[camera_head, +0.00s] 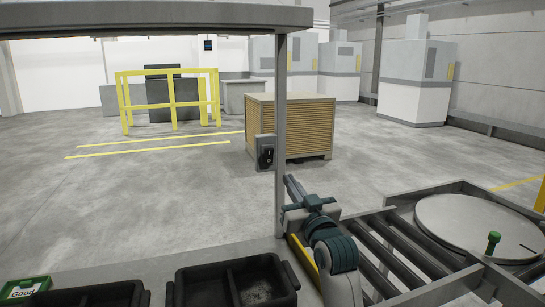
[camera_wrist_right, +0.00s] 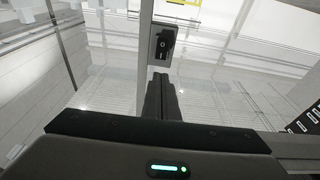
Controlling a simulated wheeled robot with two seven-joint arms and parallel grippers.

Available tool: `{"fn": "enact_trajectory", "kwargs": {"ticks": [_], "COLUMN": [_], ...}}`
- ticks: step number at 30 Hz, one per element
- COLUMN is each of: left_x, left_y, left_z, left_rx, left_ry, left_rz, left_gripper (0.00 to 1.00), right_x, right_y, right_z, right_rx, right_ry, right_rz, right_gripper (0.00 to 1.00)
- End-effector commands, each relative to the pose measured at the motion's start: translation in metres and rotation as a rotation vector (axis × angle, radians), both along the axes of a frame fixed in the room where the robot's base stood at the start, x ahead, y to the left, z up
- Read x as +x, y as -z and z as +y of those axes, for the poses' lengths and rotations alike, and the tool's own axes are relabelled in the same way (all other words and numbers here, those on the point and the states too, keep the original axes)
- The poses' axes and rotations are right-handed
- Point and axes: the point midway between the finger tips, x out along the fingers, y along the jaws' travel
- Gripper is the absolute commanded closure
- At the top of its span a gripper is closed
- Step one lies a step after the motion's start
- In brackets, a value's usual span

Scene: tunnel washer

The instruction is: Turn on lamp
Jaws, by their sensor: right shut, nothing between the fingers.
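A grey switch box with a black rocker switch (camera_head: 266,154) is mounted on the grey upright post (camera_head: 281,110) in the head view. The switch also shows in the right wrist view (camera_wrist_right: 163,46), straight beyond the fingertips. My right gripper (camera_head: 289,181) is shut and empty, reaching up toward the post, a little below the switch in the picture. In the right wrist view its closed fingers (camera_wrist_right: 161,80) point at the switch box. I cannot tell whether they touch it. No lamp is recognisable, and my left gripper is out of view.
Black bins (camera_head: 236,286) and a green box labelled "Good" (camera_head: 24,290) stand at the front left. A roller conveyor (camera_head: 395,250) with a round plate (camera_head: 478,228) lies at right. A grey beam (camera_head: 150,17) crosses overhead. A slatted crate (camera_head: 300,125) stands beyond the post.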

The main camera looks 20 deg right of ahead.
Motion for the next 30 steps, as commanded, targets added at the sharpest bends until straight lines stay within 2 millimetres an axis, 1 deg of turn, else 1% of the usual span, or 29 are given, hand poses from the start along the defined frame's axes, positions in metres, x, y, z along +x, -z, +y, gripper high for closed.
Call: {"fn": "enact_trajectory", "kwargs": {"ticks": [8, 14, 20, 30], "left_x": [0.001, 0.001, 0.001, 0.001], "left_y": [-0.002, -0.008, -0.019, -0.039], "left_z": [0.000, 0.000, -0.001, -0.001], "left_rx": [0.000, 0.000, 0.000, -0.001], "left_ry": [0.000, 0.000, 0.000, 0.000], "left_rz": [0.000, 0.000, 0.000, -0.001], "left_gripper": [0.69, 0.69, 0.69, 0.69], "right_x": [0.003, 0.018, 0.045, 0.099], "right_y": [-0.001, -0.005, -0.012, -0.024], "right_z": [0.000, 0.001, 0.002, 0.004], "right_rx": [0.000, 0.000, 0.001, 0.001], "right_ry": [0.000, 0.000, 0.000, -0.001], "right_rz": [0.001, 0.002, 0.003, 0.003], "right_gripper": [1.00, 1.00, 1.00, 1.00]}}
